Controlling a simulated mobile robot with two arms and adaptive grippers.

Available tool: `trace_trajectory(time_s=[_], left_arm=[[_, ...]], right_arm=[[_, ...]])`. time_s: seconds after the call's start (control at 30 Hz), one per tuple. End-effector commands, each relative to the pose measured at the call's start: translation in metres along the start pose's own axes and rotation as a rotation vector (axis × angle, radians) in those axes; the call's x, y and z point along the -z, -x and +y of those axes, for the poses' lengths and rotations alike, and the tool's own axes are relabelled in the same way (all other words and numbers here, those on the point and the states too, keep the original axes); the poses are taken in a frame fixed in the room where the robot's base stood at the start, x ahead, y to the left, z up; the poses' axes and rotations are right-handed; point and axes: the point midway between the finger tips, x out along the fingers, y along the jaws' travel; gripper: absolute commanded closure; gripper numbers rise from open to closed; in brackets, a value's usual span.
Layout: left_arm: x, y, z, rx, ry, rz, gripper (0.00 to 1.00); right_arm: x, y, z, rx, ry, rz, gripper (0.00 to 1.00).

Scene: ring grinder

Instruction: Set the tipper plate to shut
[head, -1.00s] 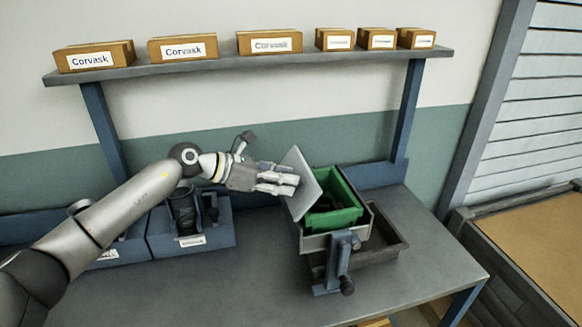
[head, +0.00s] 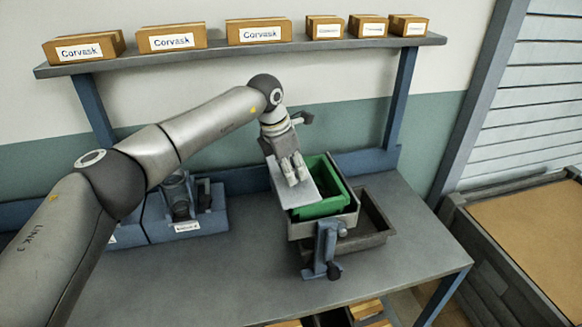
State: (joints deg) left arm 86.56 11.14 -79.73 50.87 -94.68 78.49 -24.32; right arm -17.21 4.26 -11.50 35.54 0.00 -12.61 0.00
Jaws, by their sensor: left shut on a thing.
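The tipper plate (head: 291,193) is a flat light-grey panel at the left side of the green bin (head: 331,185). It lies at a shallow tilt, overlapping the bin's left part, and the bin's right part shows uncovered. My left gripper (head: 296,178) comes down from above and is shut on the plate, its fingers over the plate's upper face. The exact grip on the edge is hidden by the fingers. The bin sits in a grey frame with a blue bracket (head: 326,250) and dark knob in front. My right gripper is not in view.
A dark open tray (head: 372,222) sits beside and below the bin on the grey bench (head: 215,275). A shelf (head: 240,55) with several boxes runs above. The bench front is clear.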

Motion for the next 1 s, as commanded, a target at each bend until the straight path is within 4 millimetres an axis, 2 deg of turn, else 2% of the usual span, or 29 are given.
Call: trace_trajectory(time_s=[0.3,0.73,0.77,0.9,1.0], left_arm=[[-0.0001,-0.0034,-0.0008,-0.011,-0.010,0.075,1.00],[0.0010,-0.0044,-0.0013,-0.010,-0.012,0.084,1.00],[0.0010,-0.0045,-0.0013,-0.010,-0.012,0.084,0.71],[0.0012,-0.0044,-0.0012,-0.010,-0.011,0.084,0.53],[0.0014,-0.0042,-0.0010,-0.010,-0.011,0.084,0.51]], right_arm=[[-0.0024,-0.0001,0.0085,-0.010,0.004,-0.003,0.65],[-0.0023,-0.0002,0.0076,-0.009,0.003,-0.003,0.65],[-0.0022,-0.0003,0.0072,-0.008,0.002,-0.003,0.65],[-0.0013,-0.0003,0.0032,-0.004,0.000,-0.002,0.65],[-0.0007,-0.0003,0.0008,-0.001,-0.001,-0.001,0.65]])
